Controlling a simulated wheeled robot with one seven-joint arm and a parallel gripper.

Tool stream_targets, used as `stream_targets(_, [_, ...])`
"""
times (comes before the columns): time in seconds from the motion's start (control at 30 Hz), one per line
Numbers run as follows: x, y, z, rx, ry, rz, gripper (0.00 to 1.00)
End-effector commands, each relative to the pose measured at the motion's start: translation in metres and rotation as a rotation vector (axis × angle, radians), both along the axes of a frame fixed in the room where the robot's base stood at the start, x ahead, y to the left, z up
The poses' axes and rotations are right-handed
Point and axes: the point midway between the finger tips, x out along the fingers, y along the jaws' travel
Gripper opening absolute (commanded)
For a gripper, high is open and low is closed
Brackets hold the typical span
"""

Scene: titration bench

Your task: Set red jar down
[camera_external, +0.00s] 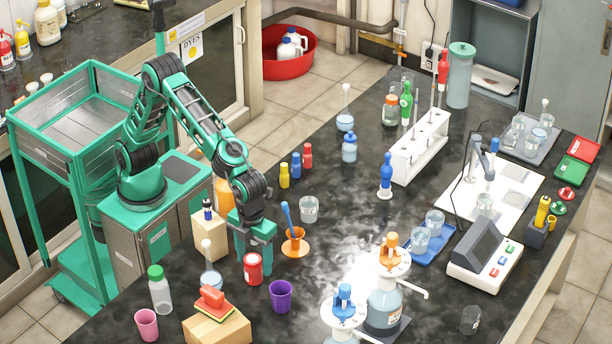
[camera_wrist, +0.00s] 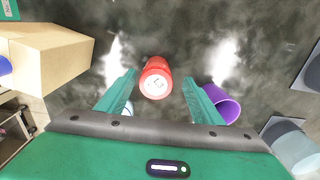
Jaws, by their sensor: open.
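The red jar (camera_external: 253,268) stands upright on the dark bench top in the external view. It has a whitish lid. In the wrist view the red jar (camera_wrist: 156,79) lies between and slightly beyond the two green fingers, with a gap on each side. My gripper (camera_external: 252,262) is low over the bench, right at the jar. In the wrist view my gripper (camera_wrist: 160,90) is open, and neither finger appears to touch the jar.
A purple cup (camera_external: 281,295) stands close on the right, near one finger in the wrist view. Bench centre is clearer.

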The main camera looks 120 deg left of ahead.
Motion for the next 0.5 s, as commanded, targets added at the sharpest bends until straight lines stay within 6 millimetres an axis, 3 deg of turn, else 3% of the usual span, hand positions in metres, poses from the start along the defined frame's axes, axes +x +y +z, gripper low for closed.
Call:
stream_targets(0.3, [-0.005, 0.001, -0.041, 0.001, 0.003, 0.001, 0.6])
stream_targets(0.5, [-0.005, 0.001, -0.051, 0.0, 0.001, 0.001, 0.6])
